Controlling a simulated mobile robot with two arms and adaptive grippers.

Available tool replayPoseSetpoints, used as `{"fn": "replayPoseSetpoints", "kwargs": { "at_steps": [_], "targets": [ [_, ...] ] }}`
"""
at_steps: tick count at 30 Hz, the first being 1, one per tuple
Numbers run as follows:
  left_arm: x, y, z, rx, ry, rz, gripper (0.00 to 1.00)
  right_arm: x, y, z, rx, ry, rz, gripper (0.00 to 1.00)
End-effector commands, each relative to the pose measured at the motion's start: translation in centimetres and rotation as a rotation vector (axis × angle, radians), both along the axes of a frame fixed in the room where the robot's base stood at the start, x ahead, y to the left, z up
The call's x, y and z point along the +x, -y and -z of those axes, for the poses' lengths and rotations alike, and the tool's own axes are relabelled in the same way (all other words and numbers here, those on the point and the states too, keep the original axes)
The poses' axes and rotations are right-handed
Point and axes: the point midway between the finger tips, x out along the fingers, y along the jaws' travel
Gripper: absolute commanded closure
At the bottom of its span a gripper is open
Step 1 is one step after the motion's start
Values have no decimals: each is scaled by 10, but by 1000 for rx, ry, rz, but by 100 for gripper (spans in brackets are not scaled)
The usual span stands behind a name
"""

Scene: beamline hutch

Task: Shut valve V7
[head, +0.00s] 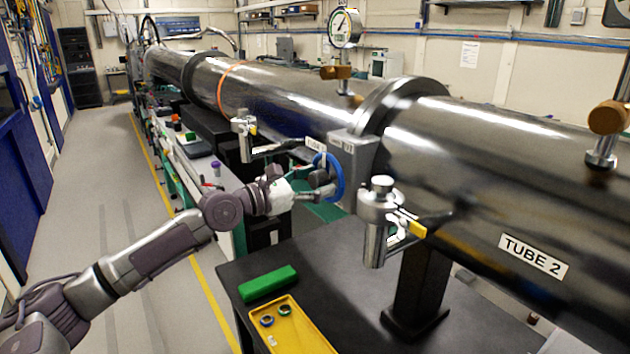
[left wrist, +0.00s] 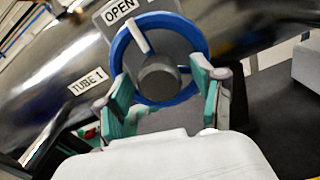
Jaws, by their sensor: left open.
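The valve has a blue ring handwheel (head: 340,178) on a grey block (head: 356,160) marked V7, at the flange between the tubes. In the left wrist view the blue handwheel (left wrist: 120,45) shows a white spoke and grey hub, with a plate reading OPEN (left wrist: 120,10) above it. My left gripper (head: 318,186) is at the wheel. In the left wrist view my left gripper (left wrist: 163,95) is open, its green-padded fingers on either side of the wheel's lower part. I cannot tell whether they touch the rim. My right gripper is not in view.
A dial gauge (head: 344,28) stands above the tube. Below are a black table (head: 350,290), a green block (head: 268,283) and a yellow tray (head: 305,335). The floor at left is clear.

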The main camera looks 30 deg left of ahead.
Motion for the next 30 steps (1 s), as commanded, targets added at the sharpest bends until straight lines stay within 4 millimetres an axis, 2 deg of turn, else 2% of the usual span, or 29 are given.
{"fn": "replayPoseSetpoints", "kwargs": {
  "at_steps": [1, 12, 23, 30],
  "targets": [
    [0, 0, 0, 0, 0, 0, 32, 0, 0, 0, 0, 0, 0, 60],
    [0, 0, 0, 0, 1, -1, 91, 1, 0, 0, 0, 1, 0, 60],
    [0, 0, -2, 61, 29, -1, 91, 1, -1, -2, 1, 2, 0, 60],
    [0, -1, -1, 216, 93, -1, 91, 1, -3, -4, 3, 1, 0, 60]
  ]
}}
